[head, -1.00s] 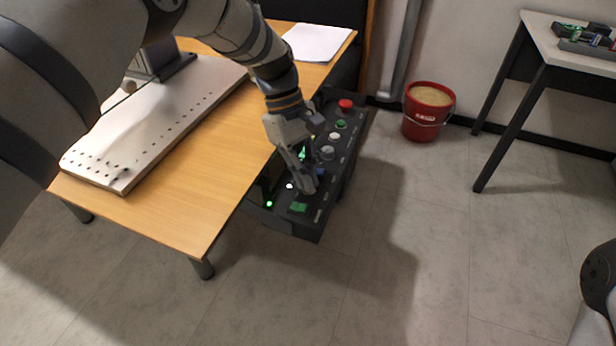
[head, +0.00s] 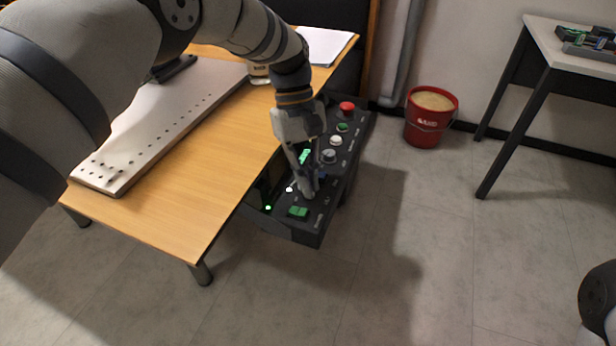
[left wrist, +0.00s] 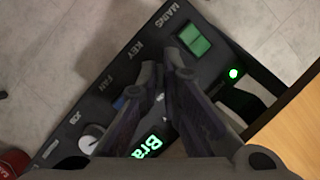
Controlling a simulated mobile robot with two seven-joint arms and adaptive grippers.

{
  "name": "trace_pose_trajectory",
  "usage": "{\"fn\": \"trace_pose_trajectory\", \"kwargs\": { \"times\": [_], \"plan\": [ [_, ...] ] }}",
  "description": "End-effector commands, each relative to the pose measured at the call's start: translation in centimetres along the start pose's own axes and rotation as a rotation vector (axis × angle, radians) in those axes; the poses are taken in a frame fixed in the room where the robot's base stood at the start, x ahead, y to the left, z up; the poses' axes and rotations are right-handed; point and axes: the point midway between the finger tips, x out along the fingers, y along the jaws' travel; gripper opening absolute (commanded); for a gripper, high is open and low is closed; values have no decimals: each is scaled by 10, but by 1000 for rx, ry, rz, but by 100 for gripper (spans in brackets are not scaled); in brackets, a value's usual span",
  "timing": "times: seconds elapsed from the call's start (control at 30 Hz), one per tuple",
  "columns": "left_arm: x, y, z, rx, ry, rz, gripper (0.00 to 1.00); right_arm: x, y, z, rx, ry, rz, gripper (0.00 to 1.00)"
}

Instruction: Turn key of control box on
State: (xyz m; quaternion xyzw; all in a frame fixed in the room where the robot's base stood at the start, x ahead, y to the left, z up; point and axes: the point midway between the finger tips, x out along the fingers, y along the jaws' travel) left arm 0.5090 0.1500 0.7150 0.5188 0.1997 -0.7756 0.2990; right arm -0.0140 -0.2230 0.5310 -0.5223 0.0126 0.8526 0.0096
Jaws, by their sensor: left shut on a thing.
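The dark control box (head: 309,236) stands beside the wooden table with its panel facing up. My left gripper (head: 309,196) points down onto the panel, between the lit green mains switch (head: 298,211) and the blue button (head: 322,174). In the left wrist view the fingertips (left wrist: 162,66) are close together beside the KEY label, next to the green switch (left wrist: 195,40). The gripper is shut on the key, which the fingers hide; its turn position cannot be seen. The right gripper is out of view.
A red emergency button (head: 347,106) and several other knobs line the panel. The wooden table (head: 190,222) borders the box on the left. A red bucket (head: 430,118) stands by the wall.

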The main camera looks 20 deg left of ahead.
Motion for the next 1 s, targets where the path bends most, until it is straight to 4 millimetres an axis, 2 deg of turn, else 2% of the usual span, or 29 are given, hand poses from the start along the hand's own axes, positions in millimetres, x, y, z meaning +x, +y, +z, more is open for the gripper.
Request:
{"fn": "trace_pose_trajectory", "kwargs": {
  "times": [0.13,0.2,0.23,0.57,0.67,0.9,1.0],
  "plan": [
    [2,0,1,2,-4,-3,0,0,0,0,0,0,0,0],
    [2,0,1,1,-4,-2,19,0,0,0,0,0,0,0],
    [2,0,1,1,-4,-2,26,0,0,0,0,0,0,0],
    [-3,0,0,0,-1,1,26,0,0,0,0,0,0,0],
    [-19,1,-1,0,2,3,26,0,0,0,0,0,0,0],
    [-87,1,-1,1,3,3,26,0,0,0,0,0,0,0],
    [-103,1,-1,1,0,1,26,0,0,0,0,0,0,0]
  ]
}}
